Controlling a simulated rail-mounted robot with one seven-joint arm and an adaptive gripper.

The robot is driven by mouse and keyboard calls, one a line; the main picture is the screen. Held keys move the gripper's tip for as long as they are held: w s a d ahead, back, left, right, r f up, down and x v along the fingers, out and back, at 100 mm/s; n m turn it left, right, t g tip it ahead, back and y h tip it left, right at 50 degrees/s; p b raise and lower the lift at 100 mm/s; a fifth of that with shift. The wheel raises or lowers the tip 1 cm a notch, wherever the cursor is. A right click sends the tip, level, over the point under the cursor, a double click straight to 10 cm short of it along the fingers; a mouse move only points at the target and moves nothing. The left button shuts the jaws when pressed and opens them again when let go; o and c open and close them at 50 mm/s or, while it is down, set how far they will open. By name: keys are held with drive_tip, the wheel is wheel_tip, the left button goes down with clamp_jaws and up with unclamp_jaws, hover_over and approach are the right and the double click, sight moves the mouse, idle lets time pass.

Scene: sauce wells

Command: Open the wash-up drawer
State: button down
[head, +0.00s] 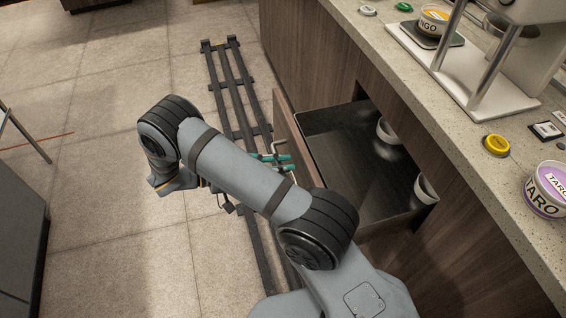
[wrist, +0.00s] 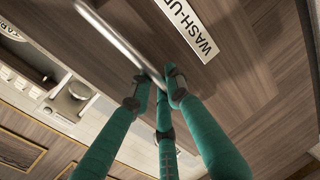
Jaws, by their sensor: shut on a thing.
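The wash-up drawer (head: 345,155) stands pulled out from under the counter in the head view, with its dark interior showing. In the wrist view the wood drawer front (wrist: 240,75) carries a white label (wrist: 187,25) reading "WASH-UP" and a metal bar handle (wrist: 112,35). My gripper (wrist: 160,84), with green fingers, is shut on the handle near its lower end. In the head view my gripper (head: 276,158) is at the outer side of the drawer front, partly hidden by my arm.
The speckled counter (head: 400,75) above the drawer holds a mango tub (head: 434,18), a taro tub (head: 548,188), a yellow lid (head: 496,145) and a metal-legged machine (head: 480,75). The tiled floor (head: 90,210) is largely open at left; a dark cabinet (head: 22,240) stands lower left.

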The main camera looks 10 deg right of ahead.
drive_tip(key=shift+w+a, duration=0.1)
drive_tip(key=shift+a, duration=0.3)
drive_tip(key=c, duration=1.7)
unclamp_jaws()
drive_tip(key=v, duration=1.2)
drive_tip(key=shift+f, duration=0.1)
drive_tip(key=shift+d, duration=0.15)
drive_tip(key=x, duration=1.2)
